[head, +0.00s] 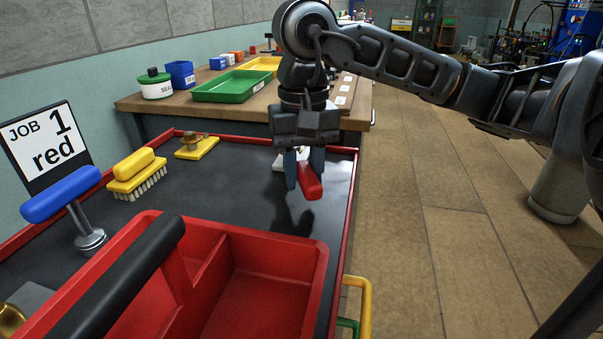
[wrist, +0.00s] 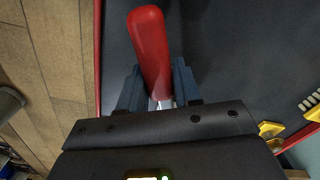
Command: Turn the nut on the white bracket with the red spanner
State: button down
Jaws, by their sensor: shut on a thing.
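The red spanner shows as a thick red handle (head: 312,188) in the head view and fills the upper middle of the wrist view (wrist: 150,45). My gripper (head: 304,179) is shut on it, with one blue-grey finger on each side of the handle. A short bit of bright metal shows at the handle's lower end in the wrist view. The spanner's head is hidden. A small white piece (head: 279,163), perhaps the white bracket, shows behind my fingers; most of it is covered, and I cannot see a nut on it.
A red tote (head: 290,258) with a black handle stands in front. A blue-handled tool (head: 62,195), a yellow brush (head: 136,175), a yellow bracket (head: 205,150) and a "JOB 1 red" sign (head: 45,145) are to the left. The dark bench top (head: 240,195) between is clear.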

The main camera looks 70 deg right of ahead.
jog(key=shift+s+d+f+n+b, duration=0.1)
jog(key=shift+s+d+n+b, duration=0.35)
jog(key=shift+b, duration=0.65)
jog(key=shift+n, duration=0.25)
jog(key=shift+s+d+n+b, duration=0.5)
jog(key=shift+n+b, duration=0.2)
jog(key=shift+b, duration=0.95)
jog(key=shift+s, duration=0.15)
jog(key=shift+s+d+n+b, duration=0.1)
jog(key=shift+d+n+b, duration=0.1)
jog(key=shift+n+b, duration=0.35)
jog(key=shift+s+d+b, duration=0.15)
jog(key=shift+d+b, duration=0.1)
jog(key=shift+b, duration=0.45)
jog(key=shift+s+d+n+b, duration=0.15)
jog(key=shift+d+n+b, duration=0.1)
jog(key=shift+n+b, duration=0.2)
jog(key=shift+s+d, duration=0.1)
